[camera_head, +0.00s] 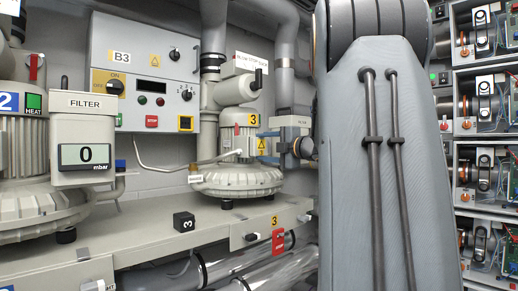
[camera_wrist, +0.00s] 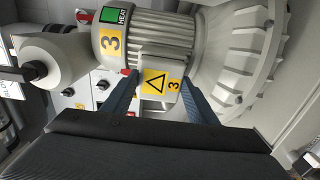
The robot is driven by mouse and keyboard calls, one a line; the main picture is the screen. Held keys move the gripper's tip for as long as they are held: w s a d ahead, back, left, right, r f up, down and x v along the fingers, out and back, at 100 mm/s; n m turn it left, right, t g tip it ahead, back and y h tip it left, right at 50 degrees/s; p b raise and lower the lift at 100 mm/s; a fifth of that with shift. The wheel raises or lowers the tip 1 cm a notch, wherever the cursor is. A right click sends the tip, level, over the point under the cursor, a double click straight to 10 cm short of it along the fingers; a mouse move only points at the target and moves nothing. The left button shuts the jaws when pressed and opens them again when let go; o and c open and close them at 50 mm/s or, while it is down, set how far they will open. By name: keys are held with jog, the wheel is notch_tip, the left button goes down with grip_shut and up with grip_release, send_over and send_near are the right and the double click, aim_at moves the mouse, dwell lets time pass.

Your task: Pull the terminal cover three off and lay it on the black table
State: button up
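Terminal cover three (camera_wrist: 158,82) is a pale box with a yellow warning triangle and a yellow 3. It sits on the ribbed motor of blower three (camera_wrist: 146,36), and in the head view the cover (camera_head: 262,146) shows at the motor's right side. My gripper (camera_wrist: 160,82) has its two blue fingers apart, one on each side of the cover. The fingertips lie close to its sides; I cannot tell whether they press on it. In the head view my gripper (camera_head: 268,147) reaches in from the right. The black table is not in view.
Blower three (camera_head: 238,180) stands on a pale bench (camera_head: 150,225). A black block marked 3 (camera_head: 184,222) is on the bench. Control box B3 (camera_head: 145,72) hangs behind. A pressure display (camera_head: 85,145) stands at the left. Open electronics racks (camera_head: 485,120) line the right.

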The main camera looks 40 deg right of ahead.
jog(key=c, duration=0.3)
jog(key=shift+s+d, duration=0.2)
jog(key=shift+s, duration=2.8)
